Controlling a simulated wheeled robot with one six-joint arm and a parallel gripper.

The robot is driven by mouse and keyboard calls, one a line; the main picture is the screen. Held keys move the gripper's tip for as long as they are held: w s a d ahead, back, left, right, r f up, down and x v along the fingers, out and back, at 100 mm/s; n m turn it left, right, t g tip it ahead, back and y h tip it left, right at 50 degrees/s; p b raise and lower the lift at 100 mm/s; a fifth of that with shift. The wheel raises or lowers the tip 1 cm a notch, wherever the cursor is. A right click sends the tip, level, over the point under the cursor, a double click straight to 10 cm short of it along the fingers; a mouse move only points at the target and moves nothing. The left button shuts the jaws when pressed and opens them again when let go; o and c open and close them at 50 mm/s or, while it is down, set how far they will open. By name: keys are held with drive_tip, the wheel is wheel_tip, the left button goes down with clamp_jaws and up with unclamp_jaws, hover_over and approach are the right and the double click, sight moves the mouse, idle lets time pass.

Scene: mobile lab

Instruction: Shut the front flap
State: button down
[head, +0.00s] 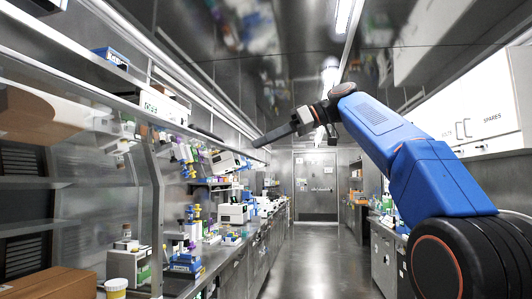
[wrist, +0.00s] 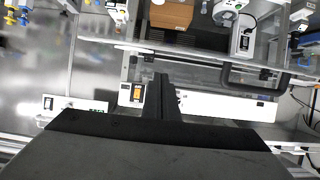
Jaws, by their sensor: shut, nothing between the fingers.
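The front flap seems to be the long raised panel (head: 62,88) along the left side in the head view. It slants outward above the bench opening, which stands uncovered below it; its exact outline is hard to tell. A dark bar like a handle shows in the wrist view (wrist: 250,90), along a pale rail. My gripper (head: 257,143) reaches left over the aisle at the end of my blue arm. Its fingers are shut together and empty, and they also show in the wrist view (wrist: 160,80). They look close to the rail; contact cannot be told.
Lab instruments and bottles crowd the left bench (head: 212,250). White cupboards (head: 480,115) hang on the right. The aisle floor (head: 318,262) is clear up to a far door.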

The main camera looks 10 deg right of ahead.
drive_tip(key=shift+s+d+f, duration=0.1)
drive_tip(key=shift+d+f, duration=0.05)
drive_tip(key=shift+f, duration=0.6)
drive_tip(key=shift+s+d+f, duration=0.1)
drive_tip(key=shift+f, duration=0.65)
